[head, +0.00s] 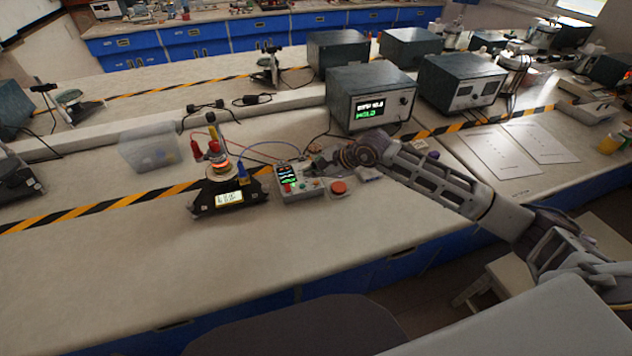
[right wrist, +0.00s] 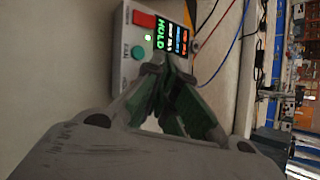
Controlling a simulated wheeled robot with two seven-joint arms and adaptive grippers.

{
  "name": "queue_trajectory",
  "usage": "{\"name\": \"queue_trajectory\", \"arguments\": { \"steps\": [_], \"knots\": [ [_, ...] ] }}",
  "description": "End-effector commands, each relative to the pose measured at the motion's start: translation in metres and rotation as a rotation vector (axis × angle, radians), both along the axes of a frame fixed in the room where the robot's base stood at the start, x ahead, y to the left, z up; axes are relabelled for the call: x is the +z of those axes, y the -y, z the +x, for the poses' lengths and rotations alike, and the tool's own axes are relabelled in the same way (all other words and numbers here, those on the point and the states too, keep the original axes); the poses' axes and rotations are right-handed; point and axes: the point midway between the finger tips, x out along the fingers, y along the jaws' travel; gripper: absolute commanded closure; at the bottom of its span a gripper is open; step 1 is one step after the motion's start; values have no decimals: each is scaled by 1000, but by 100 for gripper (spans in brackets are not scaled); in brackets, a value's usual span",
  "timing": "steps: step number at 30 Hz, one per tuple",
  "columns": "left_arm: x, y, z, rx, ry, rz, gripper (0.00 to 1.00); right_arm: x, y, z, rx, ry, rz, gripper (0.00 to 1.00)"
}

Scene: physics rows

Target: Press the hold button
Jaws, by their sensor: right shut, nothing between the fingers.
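A light grey control box (head: 291,193) sits on the bench with a lit screen and a red round knob (head: 338,187) at its right. In the right wrist view the box (right wrist: 116,68) shows a screen (right wrist: 171,38) with green HOLD text, a red rectangular part (right wrist: 144,19), a small lit green lamp (right wrist: 148,37) and a teal round button (right wrist: 138,53). My right gripper (head: 314,168) is shut and empty. In the right wrist view its fingertips (right wrist: 164,66) are over the box beside the teal button, hiding part of its face. I cannot tell whether they touch. My left gripper is out of view.
A black device (head: 205,207) with a glowing top and leads stands left of the box. A clear bin (head: 150,150) is farther left. An instrument (head: 342,100) reading HOLD stands behind. The front bench top is clear.

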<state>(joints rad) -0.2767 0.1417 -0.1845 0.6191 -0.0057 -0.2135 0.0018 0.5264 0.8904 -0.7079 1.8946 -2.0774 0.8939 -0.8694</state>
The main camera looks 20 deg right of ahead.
Motion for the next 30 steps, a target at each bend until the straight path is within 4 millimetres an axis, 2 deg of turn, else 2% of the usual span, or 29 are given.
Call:
{"name": "queue_trajectory", "arguments": {
  "steps": [18,30],
  "knots": [
    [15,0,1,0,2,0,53,38,0,0,-1,0,1,100],
    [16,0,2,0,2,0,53,41,0,0,0,0,0,100]
  ]
}}
